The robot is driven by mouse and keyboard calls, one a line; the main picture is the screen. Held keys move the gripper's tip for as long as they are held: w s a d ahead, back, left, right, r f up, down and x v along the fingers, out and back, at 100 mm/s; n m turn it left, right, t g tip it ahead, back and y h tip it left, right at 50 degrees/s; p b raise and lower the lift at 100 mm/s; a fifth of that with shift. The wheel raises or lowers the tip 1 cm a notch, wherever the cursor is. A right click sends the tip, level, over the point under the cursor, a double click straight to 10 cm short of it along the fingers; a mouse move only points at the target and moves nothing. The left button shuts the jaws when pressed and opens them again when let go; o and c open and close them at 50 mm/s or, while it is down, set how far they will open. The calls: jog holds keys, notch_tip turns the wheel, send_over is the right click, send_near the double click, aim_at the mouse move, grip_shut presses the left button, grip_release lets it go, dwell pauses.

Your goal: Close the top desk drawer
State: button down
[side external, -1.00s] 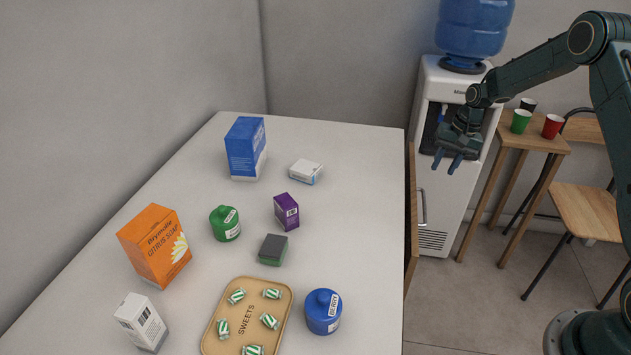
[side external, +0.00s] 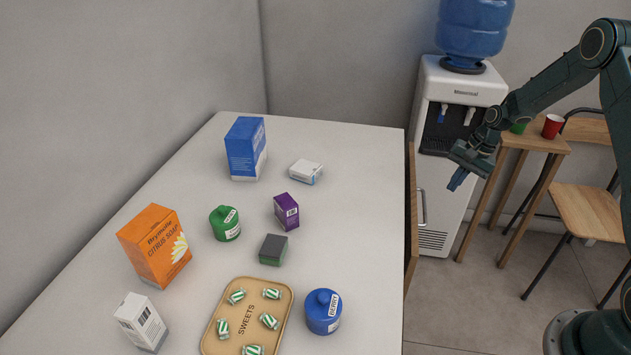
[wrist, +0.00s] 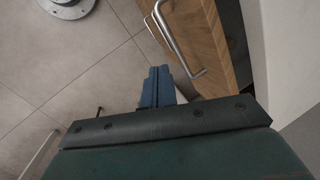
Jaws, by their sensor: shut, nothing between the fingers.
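The top desk drawer's wooden front (side external: 411,215) shows edge-on along the right side of the white desk in the side view, standing a little out from it. In the wrist view the wooden front (wrist: 212,48) is at the upper right, with a metal bar handle (wrist: 172,42) and a dark gap between the front and the white desk. My gripper (side external: 457,180) is shut and empty, to the right of the drawer front in the side view. In the wrist view its blue fingertips (wrist: 159,76) are together, just left of the handle's lower end; contact cannot be told.
The white desktop (side external: 350,215) holds boxes, jars and a sweets tray (side external: 288,300). A water dispenser (side external: 437,180) stands behind my gripper. A small wooden table (side external: 535,141) with cups and a chair (side external: 580,203) are at the right.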

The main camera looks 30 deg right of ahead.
jog(key=s+a+f+m+t+y, duration=0.3)
jog(key=s+f+m, duration=0.4)
jog(key=s+m, duration=0.3)
jog(key=a+m+t, duration=0.1)
jog(key=m, duration=0.3)
jog(key=shift+s+a+f+m, duration=0.2)
jog(key=shift+s+a+m, duration=0.1)
jog(key=shift+s, duration=0.1)
jog(key=w+a+f, duration=0.7)
jog(key=w, duration=0.1)
jog(key=shift+a, duration=0.4)
jog(key=shift+w+a, duration=1.75)
jog(key=shift+a, duration=0.1)
